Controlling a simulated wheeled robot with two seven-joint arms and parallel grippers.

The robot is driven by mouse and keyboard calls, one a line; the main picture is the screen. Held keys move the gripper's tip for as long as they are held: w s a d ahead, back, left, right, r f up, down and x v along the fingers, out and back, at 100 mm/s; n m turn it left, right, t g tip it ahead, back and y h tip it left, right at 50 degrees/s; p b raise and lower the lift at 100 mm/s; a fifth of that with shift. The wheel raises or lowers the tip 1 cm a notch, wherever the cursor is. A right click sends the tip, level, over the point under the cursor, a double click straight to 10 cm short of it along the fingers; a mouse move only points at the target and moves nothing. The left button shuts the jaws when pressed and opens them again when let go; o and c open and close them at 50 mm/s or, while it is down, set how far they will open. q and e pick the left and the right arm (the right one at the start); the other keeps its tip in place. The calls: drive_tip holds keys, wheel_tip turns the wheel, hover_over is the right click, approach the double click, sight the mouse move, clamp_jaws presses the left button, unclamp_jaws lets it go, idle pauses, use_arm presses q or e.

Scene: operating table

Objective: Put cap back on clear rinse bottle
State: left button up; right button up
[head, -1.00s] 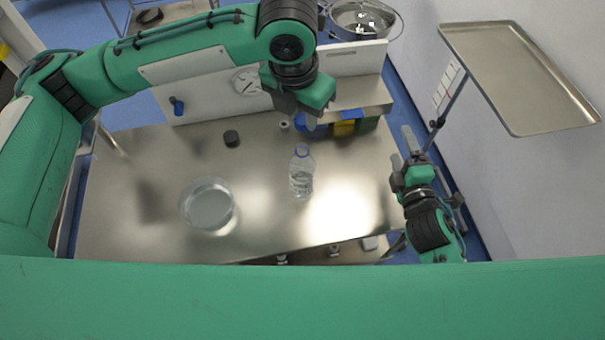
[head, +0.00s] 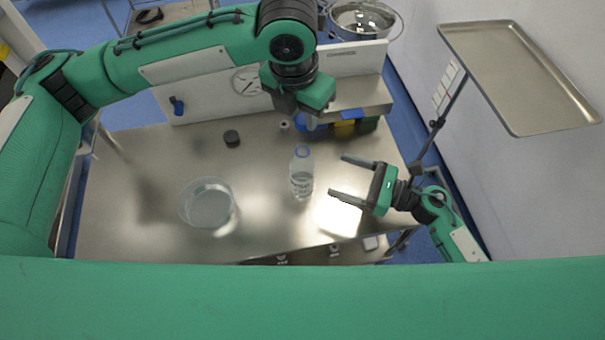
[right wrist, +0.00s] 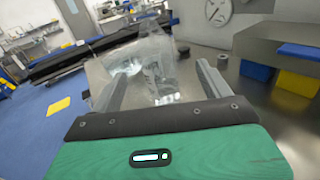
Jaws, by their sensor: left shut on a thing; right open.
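The clear rinse bottle (head: 301,181) stands upright on the steel table, with a blue ring at its neck. It also shows, see-through and blurred, between the fingers in the right wrist view (right wrist: 160,84). My right gripper (head: 338,177) is open, just right of the bottle, its fingers pointing at it and not touching it. Its fingers also show in the right wrist view (right wrist: 160,73). My left gripper (head: 304,113) points down behind and above the bottle. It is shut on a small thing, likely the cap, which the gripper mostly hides.
A clear round dish (head: 207,204) stands left of the bottle on the table (head: 130,190). A small dark round thing (head: 232,138) lies farther back. Blue, yellow (head: 344,128) and green bins sit at the back right.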

sight(296, 166)
drive_tip(key=shift+s+f+n+g, duration=0.3)
drive_tip(key=shift+n+g, duration=0.1)
drive_tip(key=shift+n, duration=0.1)
drive_tip(key=shift+a, duration=0.1)
drive_tip(key=x, duration=1.2)
drive_tip(key=c, duration=1.5)
use_arm(q)
drive_tip(key=shift+f, duration=2.5)
drive_tip(key=shift+f, duration=0.85)
